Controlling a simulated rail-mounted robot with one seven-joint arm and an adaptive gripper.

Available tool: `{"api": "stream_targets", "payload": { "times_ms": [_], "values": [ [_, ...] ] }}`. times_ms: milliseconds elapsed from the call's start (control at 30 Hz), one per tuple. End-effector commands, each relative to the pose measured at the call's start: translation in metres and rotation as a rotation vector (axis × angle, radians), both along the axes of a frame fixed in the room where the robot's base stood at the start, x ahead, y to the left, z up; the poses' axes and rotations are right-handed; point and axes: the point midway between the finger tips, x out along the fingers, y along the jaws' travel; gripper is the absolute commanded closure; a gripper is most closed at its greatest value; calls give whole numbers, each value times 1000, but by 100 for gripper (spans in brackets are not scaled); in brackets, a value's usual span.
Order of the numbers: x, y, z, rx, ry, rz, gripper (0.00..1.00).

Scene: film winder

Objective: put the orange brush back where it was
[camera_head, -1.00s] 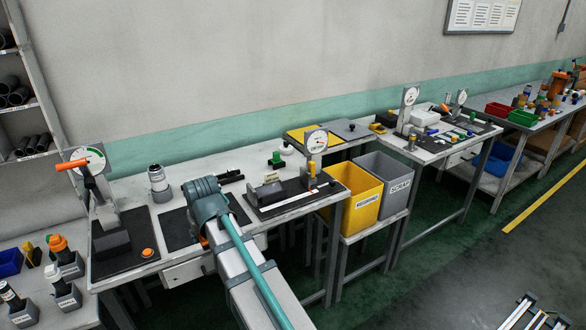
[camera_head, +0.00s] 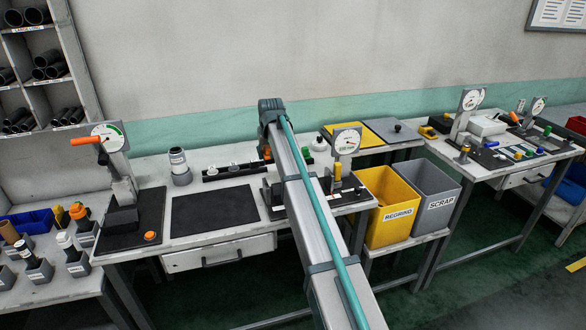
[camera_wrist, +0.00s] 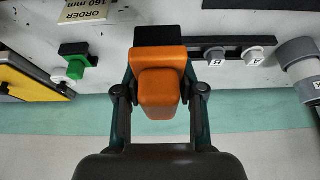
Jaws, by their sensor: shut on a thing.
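The orange brush (camera_wrist: 160,88) is between the two fingers of my gripper (camera_wrist: 160,72), which is shut on it. A black block (camera_wrist: 160,36) shows just behind the brush; I cannot tell if it is brush or rack. In the head view, a bit of the brush (camera_head: 267,153) shows below my gripper (camera_head: 268,145), at the right end of the black rack (camera_head: 228,174) at the back of the bench. The rack holds pale-topped pieces, two lettered A (camera_wrist: 254,57) and B (camera_wrist: 215,56). Whether the brush touches the rack is unclear.
A grey cylinder (camera_head: 180,167) stands left of the rack. A black mat (camera_head: 214,211) lies bare in front. A green-handled piece (camera_wrist: 76,58) and an order card (camera_wrist: 86,11) are on the other side. A dial gauge (camera_head: 347,141) stands right of my arm.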

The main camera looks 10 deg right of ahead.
Motion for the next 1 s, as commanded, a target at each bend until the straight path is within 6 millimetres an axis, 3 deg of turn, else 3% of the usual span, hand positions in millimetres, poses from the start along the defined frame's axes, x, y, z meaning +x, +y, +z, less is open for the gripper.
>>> {"api": "stream_targets", "payload": {
  "times_ms": [33,167,367,633,800,1000],
  "values": [
    [13,3,2,0,0,3,99],
    [27,5,3,0,0,8,99],
    [52,-11,-8,-1,2,6,99],
    [102,-46,-34,0,3,7,99],
    [120,-59,-64,0,2,8,99],
    [132,-68,-84,-1,0,9,99]
  ]
}}
